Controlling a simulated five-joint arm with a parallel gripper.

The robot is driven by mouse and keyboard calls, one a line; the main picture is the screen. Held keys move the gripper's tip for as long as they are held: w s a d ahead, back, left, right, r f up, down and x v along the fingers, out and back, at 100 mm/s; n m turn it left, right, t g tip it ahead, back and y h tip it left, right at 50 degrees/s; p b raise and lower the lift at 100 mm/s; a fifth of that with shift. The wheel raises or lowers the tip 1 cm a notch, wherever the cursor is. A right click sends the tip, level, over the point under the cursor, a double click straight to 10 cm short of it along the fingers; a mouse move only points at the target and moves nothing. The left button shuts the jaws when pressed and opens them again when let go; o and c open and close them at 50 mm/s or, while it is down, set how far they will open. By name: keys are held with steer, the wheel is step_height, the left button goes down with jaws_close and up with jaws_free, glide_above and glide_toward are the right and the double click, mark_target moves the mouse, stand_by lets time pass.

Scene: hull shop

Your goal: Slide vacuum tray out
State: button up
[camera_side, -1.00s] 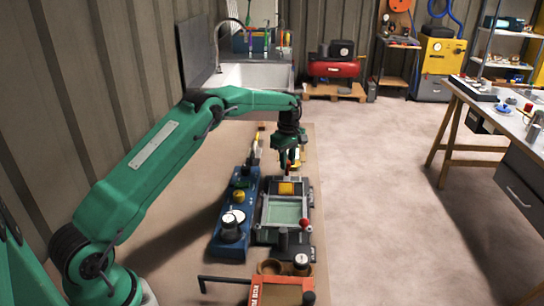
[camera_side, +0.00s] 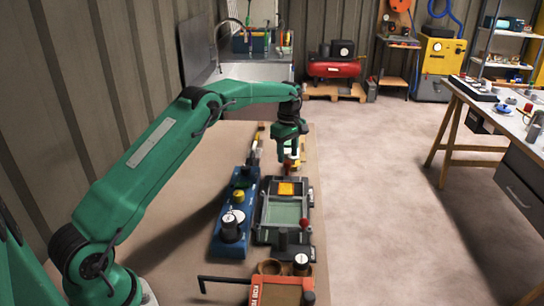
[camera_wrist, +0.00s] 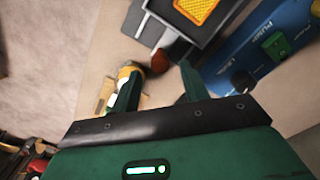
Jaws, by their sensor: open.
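The vacuum unit (camera_side: 262,235) is a dark frame on the bench with a pale green panel (camera_side: 285,213) and a yellow pad (camera_side: 286,188) at its far end. In the wrist view, the yellow pad (camera_wrist: 196,8) sits in a grey tray (camera_wrist: 222,32). A red ball knob (camera_wrist: 160,61) projects from the tray's near edge. My gripper (camera_side: 290,162) is at the far end of the unit, above the bench. In the wrist view, my gripper (camera_wrist: 158,90) is open and empty, the knob showing ahead between its fingers. Contact cannot be told.
A blue pump unit (camera_side: 232,215) stands close along the left of the vacuum unit. A yellow-and-white cylinder (camera_wrist: 128,74) is by my left finger. An orange box (camera_side: 275,292) with a dark handle is in front. Open floor (camera_side: 380,180) lies right of the bench.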

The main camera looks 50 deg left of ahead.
steer(key=shift+r, duration=2.4)
steer(key=shift+s+d+r, duration=0.15)
steer(key=shift+d+r, duration=0.05)
steer(key=shift+r, duration=0.25)
steer(key=s+d+r+m+t, duration=0.1)
steer(key=s+d+r+m, duration=0.3)
steer(key=s+r, duration=0.4)
steer(key=s+d+r+m+t, duration=0.2)
steer(key=s+d+r+m, duration=0.3)
steer(key=s+r, duration=0.3)
steer(key=s+d+f+m+t, duration=0.1)
steer(key=s+m, duration=0.3)
steer(key=s, duration=0.7)
steer(key=s+d+f+m+t, duration=0.1)
steer(key=s+d+f+m, duration=0.3)
steer(key=s, duration=0.8)
steer(key=shift+s+m+t, duration=0.15)
steer(key=shift+m+t, duration=0.15)
steer(key=shift+m, duration=0.2)
steer(key=shift+d+f, duration=0.1)
